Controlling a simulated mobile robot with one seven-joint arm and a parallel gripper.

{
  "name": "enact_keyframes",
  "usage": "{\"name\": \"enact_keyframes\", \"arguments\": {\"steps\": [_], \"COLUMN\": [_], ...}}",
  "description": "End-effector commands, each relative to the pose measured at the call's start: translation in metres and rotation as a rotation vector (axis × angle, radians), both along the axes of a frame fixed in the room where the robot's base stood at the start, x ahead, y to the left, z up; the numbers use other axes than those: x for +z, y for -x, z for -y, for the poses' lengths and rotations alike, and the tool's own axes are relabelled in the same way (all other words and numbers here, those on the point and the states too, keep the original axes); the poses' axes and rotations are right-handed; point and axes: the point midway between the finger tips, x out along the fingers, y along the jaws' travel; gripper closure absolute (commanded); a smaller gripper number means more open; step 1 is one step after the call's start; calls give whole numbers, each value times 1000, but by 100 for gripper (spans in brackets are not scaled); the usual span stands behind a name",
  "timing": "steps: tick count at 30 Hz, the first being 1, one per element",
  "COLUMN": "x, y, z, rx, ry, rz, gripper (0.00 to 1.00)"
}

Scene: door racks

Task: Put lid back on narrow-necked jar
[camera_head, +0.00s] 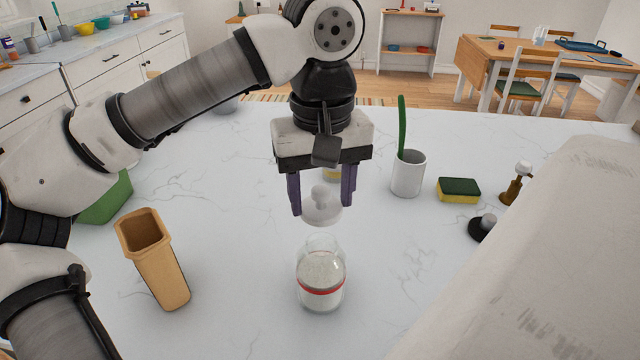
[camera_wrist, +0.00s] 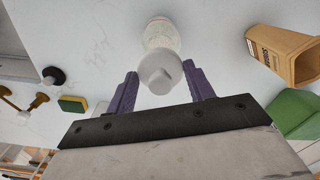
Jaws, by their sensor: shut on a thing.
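The narrow-necked jar (camera_head: 321,292) is clear glass with a red band and pale contents. It stands upright and open on the white marble counter, below my gripper. My gripper (camera_head: 322,196) points down with its purple fingers shut on the white knobbed lid (camera_head: 321,212). The lid is held in the air above the jar's mouth and looks apart from it, a little toward the back. In the wrist view the lid (camera_wrist: 160,75) sits between the fingers and covers part of the jar (camera_wrist: 161,36).
A tan box-like container (camera_head: 155,262) stands left of the jar, with a green container (camera_head: 107,200) behind it. A white cup (camera_head: 408,178) with a green utensil and a yellow-green sponge (camera_head: 459,190) are at the right. A yellow item behind my gripper is mostly hidden. The counter around the jar is clear.

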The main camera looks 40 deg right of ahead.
Motion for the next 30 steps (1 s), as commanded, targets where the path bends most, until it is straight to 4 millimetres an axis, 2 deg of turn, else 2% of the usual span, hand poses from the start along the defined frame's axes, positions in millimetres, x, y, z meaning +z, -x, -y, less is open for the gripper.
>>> {"name": "enact_keyframes", "arguments": {"steps": [18, 30], "x": [-55, -58], "y": [0, 0], "z": [0, 0], "rx": [0, 0], "ry": [0, 0], "rz": [-1, 0], "gripper": [69, 69]}}
